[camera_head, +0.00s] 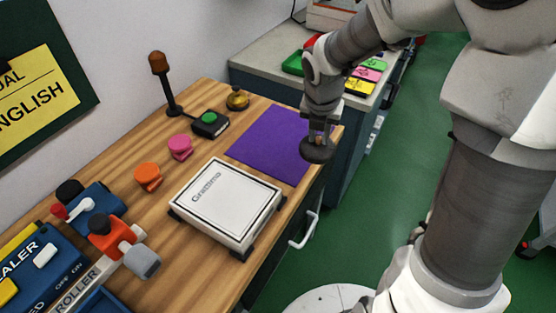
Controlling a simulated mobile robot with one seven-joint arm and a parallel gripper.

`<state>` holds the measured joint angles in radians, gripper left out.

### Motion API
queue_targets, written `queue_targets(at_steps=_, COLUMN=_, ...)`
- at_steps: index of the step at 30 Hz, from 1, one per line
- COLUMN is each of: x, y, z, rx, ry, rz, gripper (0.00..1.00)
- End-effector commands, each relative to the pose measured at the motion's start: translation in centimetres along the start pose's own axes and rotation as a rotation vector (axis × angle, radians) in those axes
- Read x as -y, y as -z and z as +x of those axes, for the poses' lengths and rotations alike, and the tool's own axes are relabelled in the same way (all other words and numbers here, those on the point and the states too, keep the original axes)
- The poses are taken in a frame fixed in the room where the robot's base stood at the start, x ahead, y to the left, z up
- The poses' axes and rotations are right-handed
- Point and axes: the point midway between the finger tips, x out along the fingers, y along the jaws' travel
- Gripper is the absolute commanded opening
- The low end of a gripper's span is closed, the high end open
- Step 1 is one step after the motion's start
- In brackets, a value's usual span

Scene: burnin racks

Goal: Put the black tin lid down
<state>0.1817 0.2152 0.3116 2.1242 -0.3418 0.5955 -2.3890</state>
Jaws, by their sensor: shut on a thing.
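The black tin lid (316,154) is a dark round disc with a small knob on top. My gripper (318,132) is shut on the knob and holds the lid at the right edge of the wooden table (215,95). The lid overlaps the right edge of a purple mat (267,140) in the picture. I cannot tell whether the lid touches the mat or hangs above it. The underside of the lid is hidden.
A white scale (225,200) stands in front of the mat. Pink (179,147) and orange (148,176) items, a green-button box (210,124) and a brass bell (237,99) stand left of it. A grey counter (272,52) lies behind. The purple mat is mostly bare.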

Motion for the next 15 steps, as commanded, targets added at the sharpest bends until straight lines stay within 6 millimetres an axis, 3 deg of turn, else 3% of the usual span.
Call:
queue_targets(at_steps=11, x=-0.3, y=0.1, z=0.4, rx=-0.001, ry=-0.048, rz=-0.172, gripper=0.0)
queue_targets(at_steps=15, x=-2.2, y=0.0, z=1.9, rx=-0.003, ry=-0.051, rz=-0.183, gripper=0.0)
